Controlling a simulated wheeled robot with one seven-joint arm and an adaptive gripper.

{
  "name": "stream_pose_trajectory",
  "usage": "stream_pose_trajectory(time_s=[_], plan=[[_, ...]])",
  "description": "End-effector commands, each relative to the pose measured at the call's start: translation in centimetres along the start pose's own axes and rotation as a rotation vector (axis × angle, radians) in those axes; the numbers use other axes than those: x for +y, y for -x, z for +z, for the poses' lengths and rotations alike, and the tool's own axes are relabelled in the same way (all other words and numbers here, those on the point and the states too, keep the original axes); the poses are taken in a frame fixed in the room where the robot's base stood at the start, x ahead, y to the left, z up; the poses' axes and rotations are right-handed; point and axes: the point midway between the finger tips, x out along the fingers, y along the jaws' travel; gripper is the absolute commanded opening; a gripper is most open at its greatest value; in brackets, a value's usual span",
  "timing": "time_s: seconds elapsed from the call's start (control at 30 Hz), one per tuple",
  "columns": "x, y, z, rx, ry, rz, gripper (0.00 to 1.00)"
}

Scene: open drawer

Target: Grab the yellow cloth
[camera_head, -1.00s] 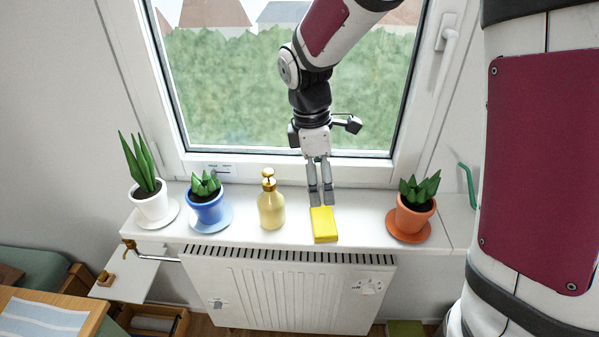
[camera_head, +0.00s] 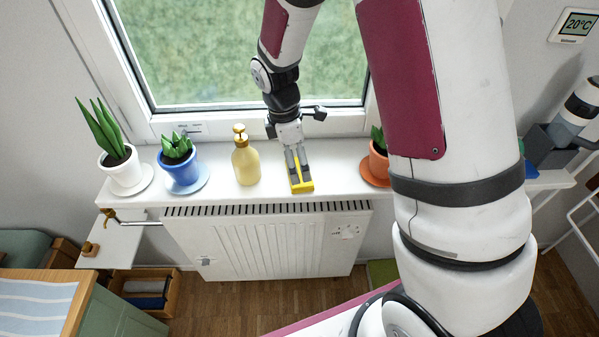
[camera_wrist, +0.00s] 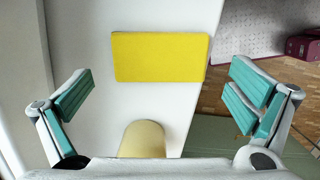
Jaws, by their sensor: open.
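The yellow cloth (camera_head: 302,187) is a folded, flat rectangular block on the white windowsill. It lies near the sill's front edge, right of the soap bottle. In the wrist view the cloth (camera_wrist: 160,57) shows whole, ahead of and between the two spread fingers. My gripper (camera_head: 300,182) is over the cloth in the head view and hides part of it. In the wrist view my gripper (camera_wrist: 160,95) is open, with teal finger pads wide apart and nothing between them. I cannot tell the exact height of the fingers above the sill.
A yellow soap bottle (camera_head: 246,166) stands close left of the cloth. A blue-potted plant (camera_head: 180,172) and a white-potted plant (camera_head: 123,174) stand further left. An orange pot (camera_head: 377,166) is to the right, partly hidden by my arm. A radiator (camera_head: 270,245) is below the sill (camera_head: 222,180).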

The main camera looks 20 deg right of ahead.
Motion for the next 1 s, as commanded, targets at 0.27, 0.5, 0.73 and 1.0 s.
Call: stream_pose_trajectory(time_s=[0.27,0.5,0.73,1.0], plan=[[0.0,-3.3,0.1,0.0,0.0,-0.002,1.0],[0.1,-3.6,0.1,0.0,-0.001,0.0,1.0],[0.1,-3.6,0.1,0.0,-0.001,0.0,0.68],[0.1,-3.6,0.1,0.0,-0.001,-0.001,0.68]])
